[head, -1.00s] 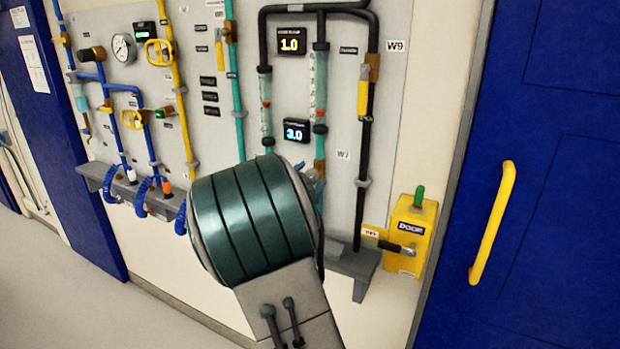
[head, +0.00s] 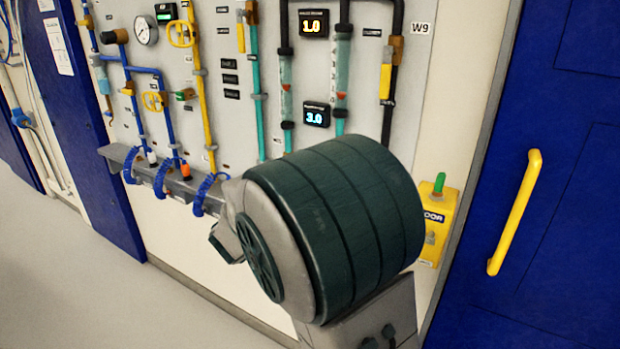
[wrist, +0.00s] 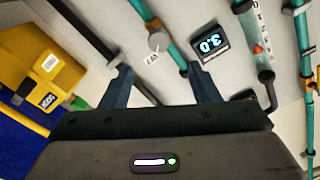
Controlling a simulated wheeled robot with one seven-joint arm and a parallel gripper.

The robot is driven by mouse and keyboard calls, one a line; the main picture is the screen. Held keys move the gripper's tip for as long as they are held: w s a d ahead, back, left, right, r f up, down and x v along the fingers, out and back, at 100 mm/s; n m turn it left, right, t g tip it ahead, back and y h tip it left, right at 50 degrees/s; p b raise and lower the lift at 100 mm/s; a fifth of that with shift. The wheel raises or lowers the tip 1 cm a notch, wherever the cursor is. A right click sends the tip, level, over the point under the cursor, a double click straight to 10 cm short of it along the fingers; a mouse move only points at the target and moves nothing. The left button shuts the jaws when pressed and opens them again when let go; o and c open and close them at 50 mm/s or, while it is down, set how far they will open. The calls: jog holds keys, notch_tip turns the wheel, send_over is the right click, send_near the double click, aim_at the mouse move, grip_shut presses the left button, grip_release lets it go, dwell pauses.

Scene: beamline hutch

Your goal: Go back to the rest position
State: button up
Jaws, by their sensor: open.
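My gripper (wrist: 158,88) shows in the wrist view with its two dark fingers spread apart and nothing between them. It faces the wall panel, which appears upside down there, with a display reading 3.0 (wrist: 210,44) beyond the right finger. In the head view, a large dark green ribbed joint of my arm fills the centre and the gripper itself is hidden behind it. My arm is in front of the wall panel (head: 225,110), clear of the floor.
A blue door with a yellow handle (head: 515,212) stands at the far right. Valves, a gauge (head: 145,30) and blue coiled hoses (head: 166,178) line the panel's left. The floor at lower left is clear.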

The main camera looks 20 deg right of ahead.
jog(key=shift+s+a, duration=0.2)
jog(key=shift+a, duration=0.05)
jog(key=shift+w, duration=0.1)
jog(key=s+a+f+n+t+y, duration=0.1)
jog(key=s+a+f+n+y, duration=0.1)
jog(key=a+n+y, duration=0.5)
jog(key=s+a+f+n+y, duration=0.2)
jog(key=a+n+y, duration=0.15)
jog(key=y, duration=0.45)
jog(key=s+d+f+n+g, duration=0.2)
jog(key=s+f+n+g, duration=0.1)
jog(key=s, duration=0.7)
jog(key=s+d+f+n+g, duration=0.2)
jog(key=s+g, duration=0.4)
jog(key=s, duration=0.5)
notch_tip(320, 180, down, 2)
jog(key=shift+s+n+h, duration=0.15)
jog(key=shift+n+h, duration=0.25)
jog(key=shift+n, duration=0.15)
